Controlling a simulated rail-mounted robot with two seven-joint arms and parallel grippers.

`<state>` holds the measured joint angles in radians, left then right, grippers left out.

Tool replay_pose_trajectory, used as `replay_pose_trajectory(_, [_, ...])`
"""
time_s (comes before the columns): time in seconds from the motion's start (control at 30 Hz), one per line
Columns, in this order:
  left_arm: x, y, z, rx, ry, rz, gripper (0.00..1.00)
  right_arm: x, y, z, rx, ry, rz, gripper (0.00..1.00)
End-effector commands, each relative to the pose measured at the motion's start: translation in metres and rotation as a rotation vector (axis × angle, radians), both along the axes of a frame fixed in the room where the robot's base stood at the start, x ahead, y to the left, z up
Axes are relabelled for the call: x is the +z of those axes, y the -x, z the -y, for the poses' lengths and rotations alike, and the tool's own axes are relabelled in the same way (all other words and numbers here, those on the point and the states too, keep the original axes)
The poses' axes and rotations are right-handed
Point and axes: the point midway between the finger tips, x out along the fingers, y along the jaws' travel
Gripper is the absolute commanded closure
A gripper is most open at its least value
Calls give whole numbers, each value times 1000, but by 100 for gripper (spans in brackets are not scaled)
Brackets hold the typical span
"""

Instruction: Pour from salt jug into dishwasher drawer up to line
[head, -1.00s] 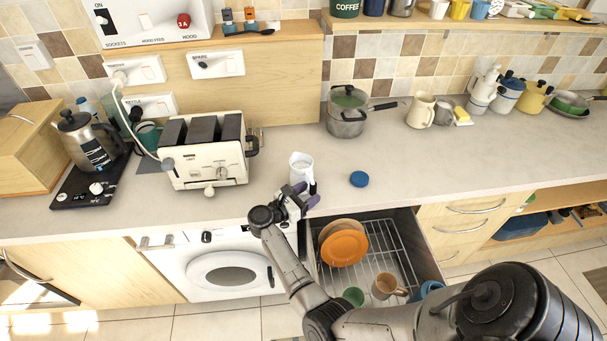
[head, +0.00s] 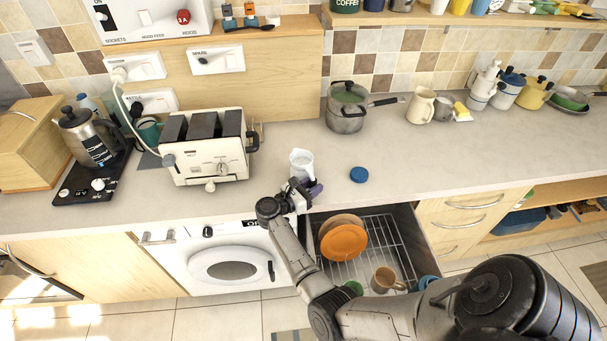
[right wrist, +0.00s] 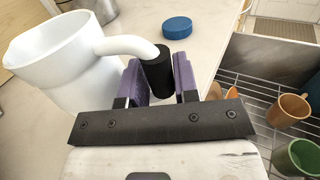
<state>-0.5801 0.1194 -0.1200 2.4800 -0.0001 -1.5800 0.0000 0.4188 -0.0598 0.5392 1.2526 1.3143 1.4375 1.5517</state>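A white jug (head: 301,163) stands upright near the counter's front edge, with pale contents visible at its mouth in the head view. In the right wrist view the jug (right wrist: 75,60) is at the left, its handle (right wrist: 157,70) ending in a black grip. My right gripper (right wrist: 160,82) has its purple fingers on either side of that grip; I cannot tell whether they press on it. In the head view the right gripper (head: 306,187) is beside the jug. An open drawer (head: 405,262) with a wire rack is below and right. No fill line shows. My left gripper is not in view.
An orange plate (head: 343,243), a tan mug (head: 385,280) and a green cup (head: 352,288) stand in the rack. A blue lid (head: 359,174) lies right of the jug. A toaster (head: 207,148) stands left. The counter between lid and pot (head: 347,115) is clear.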

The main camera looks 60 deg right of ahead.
Motion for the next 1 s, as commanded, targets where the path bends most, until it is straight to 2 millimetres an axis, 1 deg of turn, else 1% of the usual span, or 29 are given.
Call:
replay_pose_trajectory(0.03, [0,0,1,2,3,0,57,0,0,0,-1,-1,-1,78])
replay_pose_trajectory(0.27, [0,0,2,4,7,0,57,-1,0,0,0,-2,-2,100])
replay_pose_trajectory(0.67, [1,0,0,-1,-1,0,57,1,0,0,0,-4,-3,100])
replay_pose_trajectory(0.77, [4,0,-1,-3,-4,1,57,6,0,0,0,-3,-2,100])
replay_pose_trajectory(1.0, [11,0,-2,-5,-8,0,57,25,0,0,-1,-2,2,100])
